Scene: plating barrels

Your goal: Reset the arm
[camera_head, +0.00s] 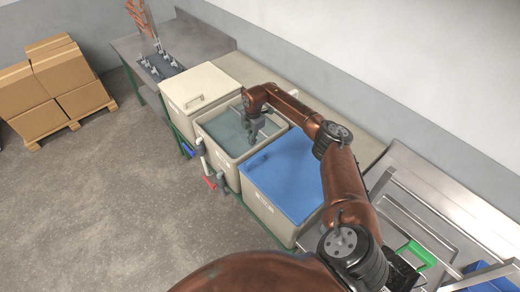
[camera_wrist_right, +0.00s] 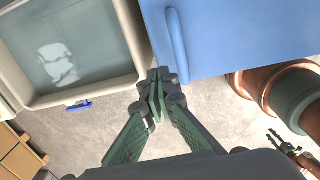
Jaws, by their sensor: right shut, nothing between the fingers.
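My right gripper (camera_head: 252,137) is at the end of the copper arm and appears over the open middle tank (camera_head: 215,168) in the head view. In the right wrist view its fingers (camera_wrist_right: 159,75) are shut together with nothing between them. There the tips appear near the corner between the open tank's rim (camera_wrist_right: 90,97) and the blue lid (camera_wrist_right: 230,40). I cannot tell how high the tips are above them. A dark gripper on a copper arm, seemingly my left gripper (camera_wrist_right: 283,143), shows small at the lower right of that view; its finger state is unclear.
A cream-lidded tank (camera_head: 198,88) stands beyond the open one, and the blue-lidded tank (camera_head: 286,175) on the near side. Pipes with a red handle (camera_head: 210,183) run along the front. A steel sink counter (camera_head: 440,205) is at right. Boxes on a pallet (camera_head: 60,80) stand left; floor between is clear.

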